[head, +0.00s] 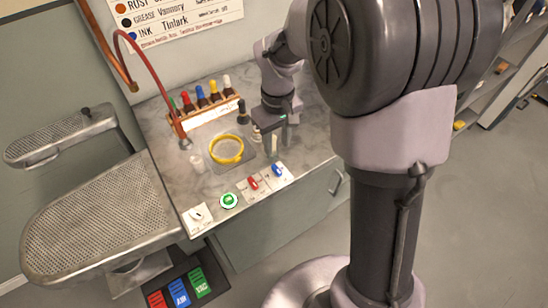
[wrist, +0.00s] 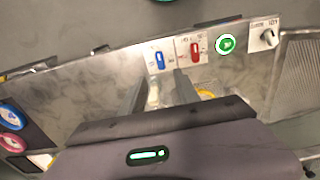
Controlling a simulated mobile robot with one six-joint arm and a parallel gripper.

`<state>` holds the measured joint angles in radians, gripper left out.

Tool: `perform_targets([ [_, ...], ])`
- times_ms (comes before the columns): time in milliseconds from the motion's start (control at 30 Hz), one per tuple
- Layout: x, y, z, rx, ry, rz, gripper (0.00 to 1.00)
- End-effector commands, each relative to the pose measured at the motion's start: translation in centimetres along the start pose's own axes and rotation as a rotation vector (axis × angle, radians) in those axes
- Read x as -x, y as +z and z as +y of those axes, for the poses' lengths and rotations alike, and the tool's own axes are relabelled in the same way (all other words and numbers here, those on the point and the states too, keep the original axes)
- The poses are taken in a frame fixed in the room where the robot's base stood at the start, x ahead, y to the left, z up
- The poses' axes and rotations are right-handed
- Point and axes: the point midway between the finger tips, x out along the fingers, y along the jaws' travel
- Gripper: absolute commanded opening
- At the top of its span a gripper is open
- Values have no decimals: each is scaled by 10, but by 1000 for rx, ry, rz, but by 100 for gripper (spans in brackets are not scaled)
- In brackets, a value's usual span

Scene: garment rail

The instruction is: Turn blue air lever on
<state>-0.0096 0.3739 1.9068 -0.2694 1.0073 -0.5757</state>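The blue lever (head: 278,170) stands on a small white plate at the front right edge of the marble counter. It also shows in the wrist view (wrist: 159,59), beyond my fingertips and near the counter edge. The red lever (head: 253,183) is on the plate beside it, to its left in the head view; the wrist view shows it to the right (wrist: 195,52). My gripper (head: 274,142) is over the counter, behind the blue lever and apart from it. In the wrist view its two fingers (wrist: 158,88) are spread, with nothing held between them.
A green round button (head: 229,200) and a black-and-white knob (head: 197,214) continue the row leftward. A yellow ring (head: 226,149), a small dark bottle (head: 242,111) and a rack of coloured bottles (head: 208,101) stand behind. Perforated pressing boards (head: 95,215) lie left; coloured pedals (head: 179,291) are below.

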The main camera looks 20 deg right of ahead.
Motion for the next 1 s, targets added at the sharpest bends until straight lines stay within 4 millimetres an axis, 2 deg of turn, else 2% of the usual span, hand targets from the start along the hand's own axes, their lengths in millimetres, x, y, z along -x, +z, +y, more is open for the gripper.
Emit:
perform_targets([
  [33,-22,1,0,0,-1,-3,38],
  [200,-70,1,0,-1,-1,-2,38],
  [400,-102,0,0,-2,0,0,38],
  [767,-106,0,0,-2,0,1,36],
  [933,-106,0,0,-2,0,1,3],
  [1000,-106,0,0,-2,0,2,0],
])
